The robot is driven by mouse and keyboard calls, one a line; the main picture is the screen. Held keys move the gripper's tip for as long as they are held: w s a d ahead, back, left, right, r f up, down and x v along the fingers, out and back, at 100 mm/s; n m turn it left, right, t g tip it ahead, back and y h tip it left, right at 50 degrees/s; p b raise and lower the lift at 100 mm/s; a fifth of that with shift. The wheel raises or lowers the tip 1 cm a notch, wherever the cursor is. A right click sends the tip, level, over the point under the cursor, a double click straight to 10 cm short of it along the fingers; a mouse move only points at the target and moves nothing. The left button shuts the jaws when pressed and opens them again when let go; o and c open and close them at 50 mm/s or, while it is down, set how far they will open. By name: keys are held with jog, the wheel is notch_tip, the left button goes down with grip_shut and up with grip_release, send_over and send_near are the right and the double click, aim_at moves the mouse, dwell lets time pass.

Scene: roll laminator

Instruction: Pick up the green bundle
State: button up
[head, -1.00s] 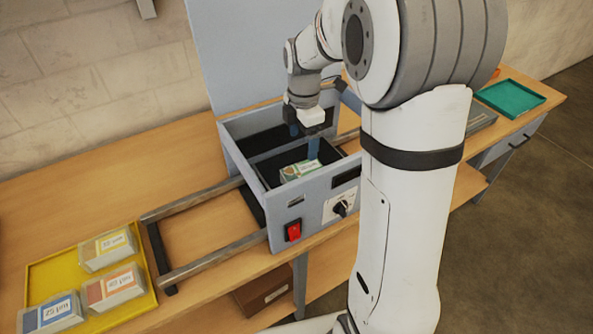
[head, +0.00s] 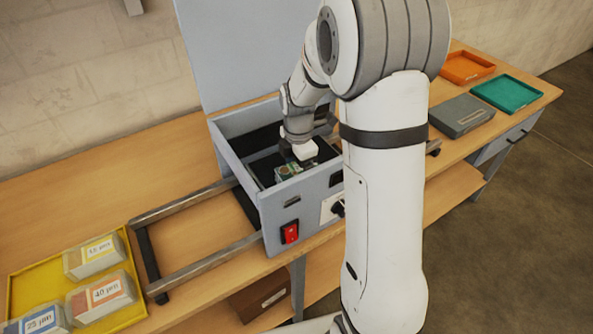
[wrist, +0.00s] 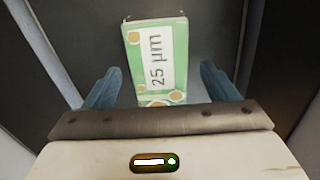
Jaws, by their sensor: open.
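The green bundle (wrist: 157,58) lies inside the dark well of the grey laminator (head: 277,207). It carries a white label reading 25 µm and orange-brown spots. In the head view the bundle (head: 287,171) shows only in part, under my gripper. My gripper (wrist: 158,88) is open, its two blue fingers spread to the left and right of the bundle's near end. The fingers look apart from the bundle, and how far down they reach is hard to tell. In the head view the fingertips are largely hidden.
The laminator's walls (head: 231,159) stand close around my gripper, with its raised lid (head: 240,50) behind. A yellow tray (head: 38,283) with several labelled bundles is at the left. A grey case (head: 462,115), a teal tray (head: 507,93) and an orange tray (head: 466,67) are at the right.

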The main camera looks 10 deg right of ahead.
jog(key=shift+f, duration=0.45)
jog(key=shift+c, duration=0.2)
jog(key=c, duration=1.2)
